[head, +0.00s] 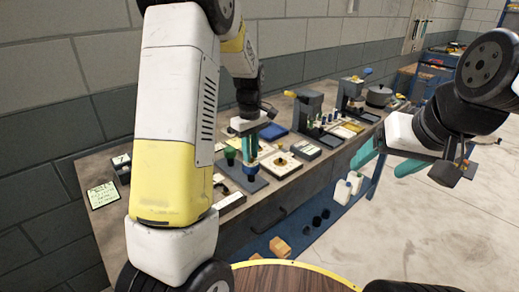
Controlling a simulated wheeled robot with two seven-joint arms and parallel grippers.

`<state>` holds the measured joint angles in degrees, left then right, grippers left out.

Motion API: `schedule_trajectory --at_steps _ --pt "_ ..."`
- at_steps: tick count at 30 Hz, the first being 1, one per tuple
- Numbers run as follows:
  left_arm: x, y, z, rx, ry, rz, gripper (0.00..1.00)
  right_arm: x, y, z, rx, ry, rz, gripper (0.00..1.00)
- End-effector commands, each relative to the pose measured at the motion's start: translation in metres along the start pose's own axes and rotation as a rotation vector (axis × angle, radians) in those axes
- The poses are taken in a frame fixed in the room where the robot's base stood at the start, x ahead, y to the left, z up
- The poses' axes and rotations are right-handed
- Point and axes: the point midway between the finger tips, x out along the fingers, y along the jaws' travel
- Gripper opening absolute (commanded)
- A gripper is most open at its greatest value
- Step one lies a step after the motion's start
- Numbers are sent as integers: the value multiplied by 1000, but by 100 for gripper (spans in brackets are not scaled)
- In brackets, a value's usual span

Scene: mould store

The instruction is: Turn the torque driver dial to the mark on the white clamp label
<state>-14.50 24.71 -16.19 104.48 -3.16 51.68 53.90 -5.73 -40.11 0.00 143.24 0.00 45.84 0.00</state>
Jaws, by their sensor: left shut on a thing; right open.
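My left gripper (250,136) points down over the bench and is shut on an upright teal and blue tool (250,154), which may be the torque driver. The tool stands or hangs just above a dark grey base plate (243,181); contact is too small to tell. Its dial and markings cannot be read. Several white plates or labels lie near it, and I cannot tell which is the clamp label. My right gripper (459,163) is open and empty in the air, right of the bench, far from the tool.
The bench (165,165) runs along the block wall. A pale green note (103,194) and a dark box (122,166) lie at its left end. Grey presses (307,109) and a dark pot (378,96) stand further back. White bottles (341,191) and orange blocks (280,247) are below. Open floor lies right.

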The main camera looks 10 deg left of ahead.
Motion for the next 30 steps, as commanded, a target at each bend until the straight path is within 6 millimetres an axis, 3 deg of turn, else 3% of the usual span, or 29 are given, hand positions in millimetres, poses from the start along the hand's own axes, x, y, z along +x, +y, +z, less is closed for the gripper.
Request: schedule_trajectory --at_steps 5,12,23,30 --pt "0 0 0 -54 0 0 0 0 0 0 0 0 0 72" --pt "0 0 0 -326 0 0 0 0 0 0 0 0 0 72" --pt "0 0 0 -385 0 0 0 0 0 0 0 0 0 72" --pt "0 0 0 -664 1 0 0 0 0 0 0 0 0 72"
